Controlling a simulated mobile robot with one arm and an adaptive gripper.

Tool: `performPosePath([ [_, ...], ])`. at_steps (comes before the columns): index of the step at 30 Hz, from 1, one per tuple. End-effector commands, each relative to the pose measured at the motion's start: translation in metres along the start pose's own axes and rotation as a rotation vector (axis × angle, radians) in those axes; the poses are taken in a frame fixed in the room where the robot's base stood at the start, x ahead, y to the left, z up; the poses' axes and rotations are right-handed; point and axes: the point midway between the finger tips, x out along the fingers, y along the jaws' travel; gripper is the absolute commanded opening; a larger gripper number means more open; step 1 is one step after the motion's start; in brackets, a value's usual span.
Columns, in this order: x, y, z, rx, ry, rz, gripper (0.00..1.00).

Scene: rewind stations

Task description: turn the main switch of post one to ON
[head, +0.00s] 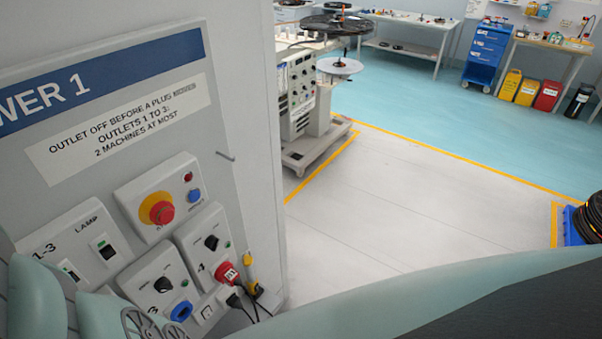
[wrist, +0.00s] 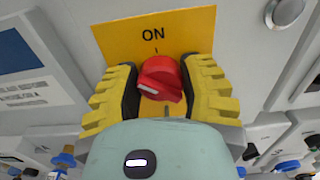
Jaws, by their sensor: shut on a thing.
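The red main switch knob (wrist: 160,68) sits on a yellow plate (wrist: 185,30) marked ON at the top, in the wrist view. A small tick shows on the plate just above the knob, under the word ON. The white mark on the knob is at its left side, away from the tick. My gripper (wrist: 158,84) is shut on the knob, with one yellow-and-black finger at its left and one at its right. The lower part of the plate is hidden behind my gripper. I cannot make out the knob in the head view.
In the head view, the POWER 1 panel (head: 225,110) carries a red emergency button (head: 161,211) on yellow, a lamp switch (head: 107,249), outlets and black knobs. Cables (head: 250,300) hang at its lower right. Open floor (head: 400,200) lies to the right, with a machine (head: 300,95) behind.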

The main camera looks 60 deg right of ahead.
Motion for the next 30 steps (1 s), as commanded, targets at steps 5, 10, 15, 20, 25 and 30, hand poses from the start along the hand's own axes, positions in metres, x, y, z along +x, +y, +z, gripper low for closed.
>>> performPosePath([
  [5,0.0000,-0.0003,-0.0010,0.010,0.000,-0.001,0.06],
  [10,-0.0001,-0.0001,-0.0021,0.061,-0.001,0.000,0.06],
  [15,-0.0003,0.0000,-0.0048,0.164,0.000,0.002,0.06],
  [20,-0.0004,-0.0002,-0.0063,0.303,0.000,0.004,0.06],
  [25,-0.0004,-0.0014,-0.0075,0.463,0.001,0.002,0.06],
  [30,-0.0002,-0.0017,-0.0075,0.612,0.001,0.003,0.06],
])
